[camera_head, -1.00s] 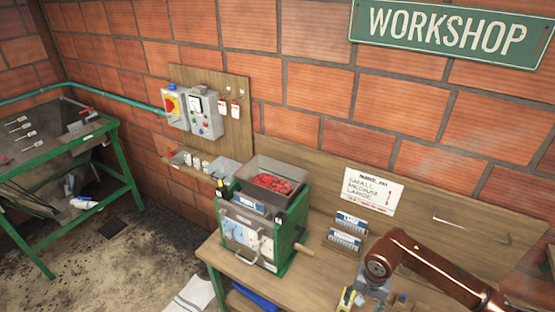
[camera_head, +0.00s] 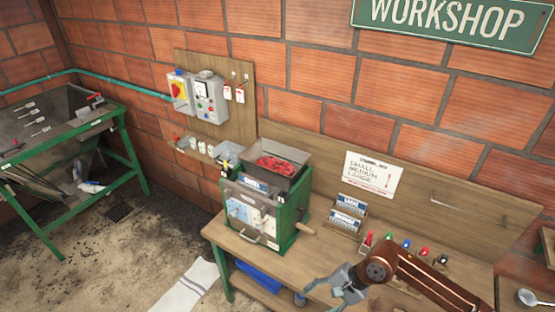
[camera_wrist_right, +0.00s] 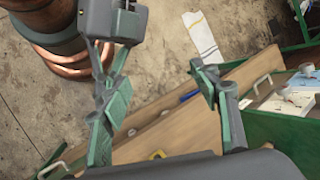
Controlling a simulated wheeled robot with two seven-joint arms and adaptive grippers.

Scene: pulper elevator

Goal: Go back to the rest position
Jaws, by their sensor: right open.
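My right gripper (camera_head: 340,285) is at the front edge of the wooden workbench, at the bottom of the head view, with its copper-coloured arm coming in from the lower right. In the right wrist view its two green-padded fingers (camera_wrist_right: 165,108) stand wide apart with nothing between them. The bench top (camera_wrist_right: 185,132) and the dirty floor show behind them. My left gripper is not in the head view.
A green pulper machine (camera_head: 265,205) with a hopper of red fruit (camera_head: 275,165) stands on the workbench (camera_head: 330,250). Several coloured tools (camera_head: 405,247) and blue-white boxes (camera_head: 347,215) sit to its right. A green-framed sink table (camera_head: 75,140) stands left.

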